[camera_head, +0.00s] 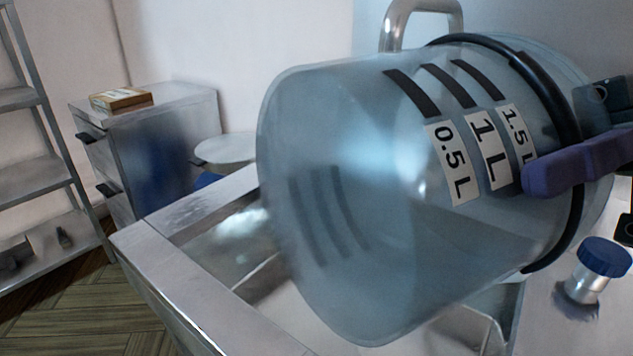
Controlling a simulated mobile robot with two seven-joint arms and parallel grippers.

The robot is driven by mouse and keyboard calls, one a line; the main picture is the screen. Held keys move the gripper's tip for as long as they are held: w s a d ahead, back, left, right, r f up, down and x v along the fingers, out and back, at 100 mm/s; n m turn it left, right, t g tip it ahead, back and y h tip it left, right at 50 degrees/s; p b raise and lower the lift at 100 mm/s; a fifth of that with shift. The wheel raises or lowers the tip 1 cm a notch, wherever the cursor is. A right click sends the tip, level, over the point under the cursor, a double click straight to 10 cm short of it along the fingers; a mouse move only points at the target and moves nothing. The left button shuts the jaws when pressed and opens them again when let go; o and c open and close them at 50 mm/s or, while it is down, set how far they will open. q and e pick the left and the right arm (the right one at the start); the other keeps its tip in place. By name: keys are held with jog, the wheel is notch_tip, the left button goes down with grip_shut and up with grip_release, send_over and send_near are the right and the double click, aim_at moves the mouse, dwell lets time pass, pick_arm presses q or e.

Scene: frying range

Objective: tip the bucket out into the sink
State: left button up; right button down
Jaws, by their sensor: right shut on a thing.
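The bucket (340,180) is a large clear bluish vessel with black bars and labels 0.5 L, 1 L and 1.5 L. It is tipped far over on its side above the sink (185,235). The 0.5 L end points left, and the end with the black ring (577,215) points right. My right gripper (540,135) comes in from the right and is shut on the bucket near that ring. One purple finger shows against the outer wall. The bucket hides much of the basin. I cannot make out any contents in it. My left gripper is out of view.
A curved metal pipe (395,25) rises behind the bucket. A drawer cabinet (175,130) with a small box (121,99), a round-topped stool (225,150) and a shelf rack (45,175) stand at left.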

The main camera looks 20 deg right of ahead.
notch_tip(320, 180, up, 3)
jog(key=t+h+p, duration=0.1)
jog(key=h+p, duration=0.2)
jog(key=p, duration=0.1)
jog(key=t+h+p, duration=0.1)
jog(key=h+p, duration=0.3)
jog(key=p, duration=0.1)
jog(key=shift+n+h, duration=0.3)
notch_tip(320, 180, up, 2)
jog(key=t+h+p, duration=0.1)
jog(key=h+p, duration=0.3)
jog(key=p, duration=0.3)
jog(key=t+h+p, duration=0.1)
jog(key=h+p, duration=0.4)
jog(key=p, duration=0.2)
jog(key=shift+a+r+t, duration=0.1)
jog(key=shift+r+t, duration=0.05)
jog(key=shift+t, duration=0.15)
jog(key=shift+h, duration=0.4)
jog(key=shift+f, duration=0.2)
